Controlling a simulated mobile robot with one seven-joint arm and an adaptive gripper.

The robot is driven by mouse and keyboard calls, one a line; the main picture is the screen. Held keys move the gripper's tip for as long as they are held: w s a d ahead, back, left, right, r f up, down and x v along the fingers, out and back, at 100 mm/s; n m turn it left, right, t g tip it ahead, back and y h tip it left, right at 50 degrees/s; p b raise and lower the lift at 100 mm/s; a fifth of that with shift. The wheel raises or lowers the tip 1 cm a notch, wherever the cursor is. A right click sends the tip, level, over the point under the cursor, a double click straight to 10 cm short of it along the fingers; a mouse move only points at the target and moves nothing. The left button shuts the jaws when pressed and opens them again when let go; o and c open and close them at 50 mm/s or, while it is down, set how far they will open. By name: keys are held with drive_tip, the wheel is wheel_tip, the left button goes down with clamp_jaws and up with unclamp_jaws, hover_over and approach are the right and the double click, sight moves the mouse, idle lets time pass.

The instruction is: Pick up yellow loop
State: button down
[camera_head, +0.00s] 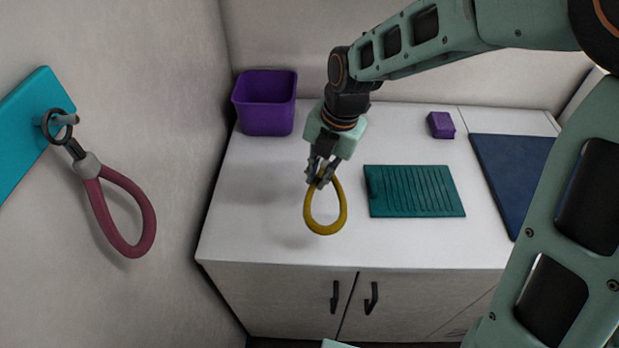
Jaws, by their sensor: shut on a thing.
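The yellow loop (309,214) hangs from my gripper (321,180) in the head view. My gripper points down and is shut on the top of the loop. The loop hangs roughly upright over the left part of the white counter (262,232). A soft shadow on the counter suggests that it is held above the surface. The exact contact between fingers and loop is small and partly hidden by the fingers.
A purple bin (265,105) stands at the back left. A teal ribbed mat (415,191), a purple block (440,125) and a dark blue mat (508,170) lie to the right. A maroon loop (144,207) hangs from a hook on a turquoise wall board (25,125).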

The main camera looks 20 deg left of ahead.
drive_tip(key=s+d+r, duration=0.3)
drive_tip(key=s+d, duration=0.3)
drive_tip(key=shift+s+r+p, duration=0.15)
drive_tip(key=shift+r+p, duration=0.15)
drive_tip(key=shift+r, duration=0.05)
drive_tip(key=shift+d, duration=0.1)
idle(0.8)
